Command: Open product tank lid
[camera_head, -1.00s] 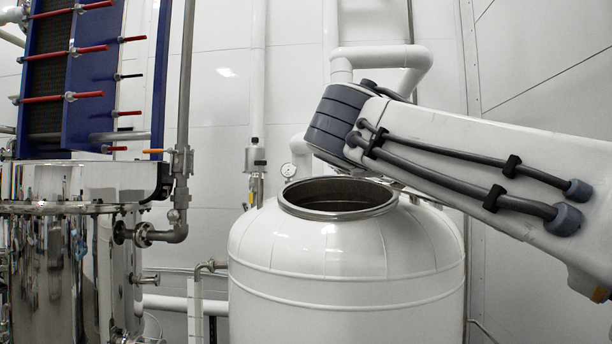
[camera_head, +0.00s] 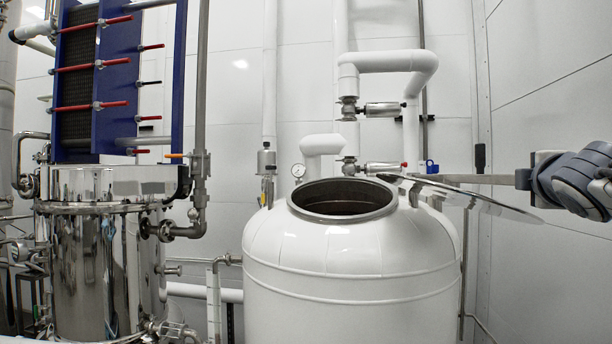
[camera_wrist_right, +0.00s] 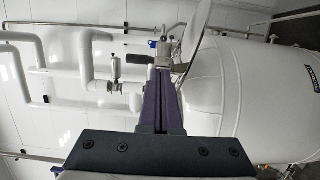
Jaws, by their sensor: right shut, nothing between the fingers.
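The white product tank (camera_head: 350,260) stands in the centre with its round metal-rimmed opening (camera_head: 343,196) uncovered. Its shiny round lid (camera_head: 500,208) is swung away to the right, seen nearly edge-on and sloping down to the right. The lid also shows in the right wrist view (camera_wrist_right: 203,30), beside the tank (camera_wrist_right: 250,95). My right gripper (camera_head: 425,178) reaches in from the right above the lid, its long fingers shut and empty. The fingers show in the wrist view (camera_wrist_right: 161,75), near a dark handle (camera_wrist_right: 142,60). I cannot tell whether they touch it. My left gripper is out of view.
A steel vessel (camera_head: 110,250) and a blue plate unit (camera_head: 120,80) with red rods are at left. A wall closes off the right. Space above the opening is clear.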

